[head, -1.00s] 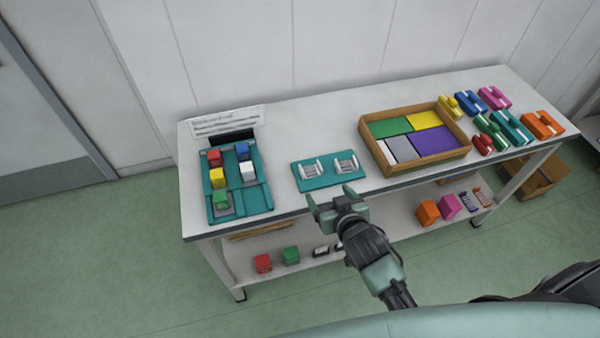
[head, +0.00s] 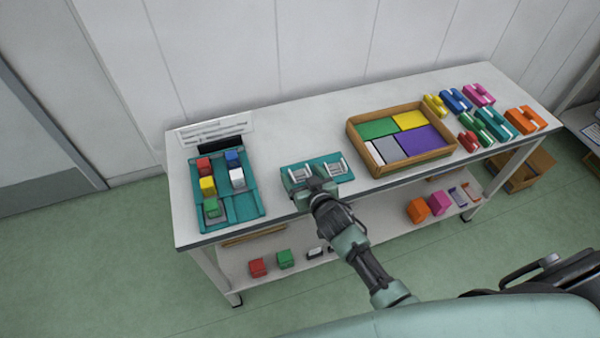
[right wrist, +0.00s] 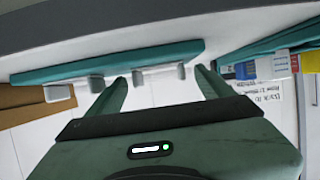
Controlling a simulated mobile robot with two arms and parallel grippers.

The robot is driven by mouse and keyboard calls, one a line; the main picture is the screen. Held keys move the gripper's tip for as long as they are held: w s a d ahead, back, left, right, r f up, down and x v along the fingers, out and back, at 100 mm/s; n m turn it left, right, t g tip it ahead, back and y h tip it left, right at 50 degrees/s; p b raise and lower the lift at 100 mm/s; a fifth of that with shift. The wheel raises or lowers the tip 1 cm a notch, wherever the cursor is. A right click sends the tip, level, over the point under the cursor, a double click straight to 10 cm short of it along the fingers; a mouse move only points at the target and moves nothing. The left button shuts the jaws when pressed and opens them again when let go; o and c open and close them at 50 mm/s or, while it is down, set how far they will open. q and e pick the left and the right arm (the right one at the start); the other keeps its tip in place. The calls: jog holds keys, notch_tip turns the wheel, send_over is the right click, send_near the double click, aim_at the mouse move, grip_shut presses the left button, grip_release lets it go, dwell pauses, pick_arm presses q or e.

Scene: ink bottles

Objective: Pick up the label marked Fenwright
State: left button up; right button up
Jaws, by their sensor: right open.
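A small teal plate (head: 345,178) near the table's front edge carries two white pieces, a left one (head: 298,173) and a right one (head: 334,168). They may be labels or label holders; no lettering is readable, so I cannot tell which is marked Fenwright. My right gripper (head: 313,186) is open at the plate's front edge and partly hides the plate. In the right wrist view, which looks upside down, the fingers (right wrist: 163,90) are apart with nothing between them, and the plate (right wrist: 110,61) lies beyond them. My left gripper is not in view.
A teal tray (head: 243,211) with several coloured blocks stands left, before a printed sign (head: 228,129). A wooden box (head: 408,167) with coloured panels stands right. Several coloured blocks (head: 485,122) sit at the far right. The lower shelf (head: 375,225) holds more blocks.

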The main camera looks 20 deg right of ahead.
jog(key=c, duration=1.4)
